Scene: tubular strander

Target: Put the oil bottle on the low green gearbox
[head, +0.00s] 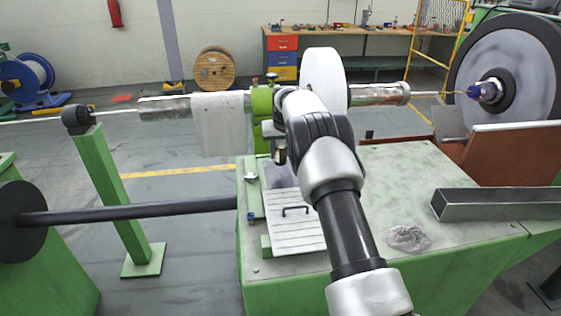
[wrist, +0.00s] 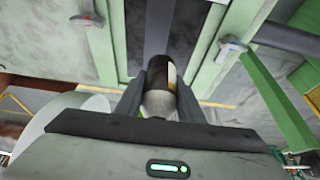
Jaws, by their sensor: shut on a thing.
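In the wrist view my gripper (wrist: 158,84) is shut on the oil bottle (wrist: 158,102). Its two dark fingers stand on either side of the bottle, which shows a pale grey rounded end and a yellowish patch. In the head view my arm hides most of the gripper and I cannot make out the bottle. A low green housing with a worn grey top (head: 398,172), which may be the gearbox, stands beneath and right of my arm. I cannot tell how high the bottle is above any surface.
A slatted cover plate with a black handle (head: 296,232) lies left of my forearm. A white wheel (head: 324,78) and shaft stand behind. A black bar (head: 140,210) runs left.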

